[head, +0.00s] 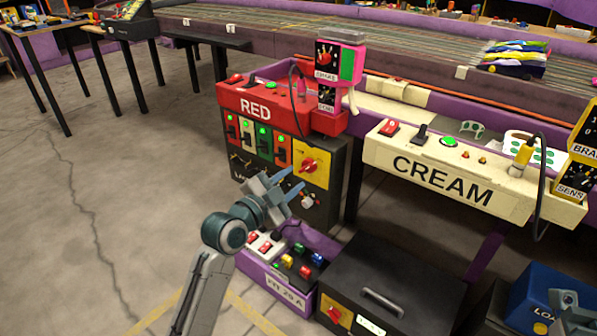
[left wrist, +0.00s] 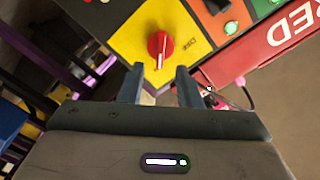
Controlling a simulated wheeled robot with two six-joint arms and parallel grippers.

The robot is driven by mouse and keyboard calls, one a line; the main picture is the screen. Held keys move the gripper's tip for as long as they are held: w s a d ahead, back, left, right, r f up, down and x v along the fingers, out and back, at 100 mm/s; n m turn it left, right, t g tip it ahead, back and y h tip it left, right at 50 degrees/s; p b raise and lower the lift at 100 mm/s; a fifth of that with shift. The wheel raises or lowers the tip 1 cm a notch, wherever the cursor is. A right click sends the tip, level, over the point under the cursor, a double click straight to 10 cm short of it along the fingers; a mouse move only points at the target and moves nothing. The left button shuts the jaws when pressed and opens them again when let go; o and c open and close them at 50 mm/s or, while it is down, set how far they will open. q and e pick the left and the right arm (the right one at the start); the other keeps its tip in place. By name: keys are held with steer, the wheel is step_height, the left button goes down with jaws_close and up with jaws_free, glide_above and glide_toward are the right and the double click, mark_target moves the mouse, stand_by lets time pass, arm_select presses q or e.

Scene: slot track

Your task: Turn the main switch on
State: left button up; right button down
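A red rotary knob (head: 309,165) sits on a yellow plate (head: 318,178) at the right of the black panel below the red RED console. In the left wrist view the knob (left wrist: 160,45) lies just beyond the fingertips, with a white pointer line on it toward the gripper. My left gripper (head: 300,181) is open, its two fingers apart and empty; in the left wrist view the gripper (left wrist: 158,72) faces the knob without visible contact. My right gripper (head: 571,303) shows only partly at the bottom right; its fingers are unclear.
A similar red knob on yellow (head: 334,313) is on the black box (head: 390,275) with a handle. A purple tray (head: 268,285) with coloured switches stands below my left gripper. The CREAM console (head: 470,190) is at right. The floor at left is open.

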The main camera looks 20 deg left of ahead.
arm_select(q)
steer(key=p+v, duration=0.1)
steer(key=v, duration=0.5)
steer(key=shift+s, duration=0.3)
steer(key=shift+a, duration=0.1)
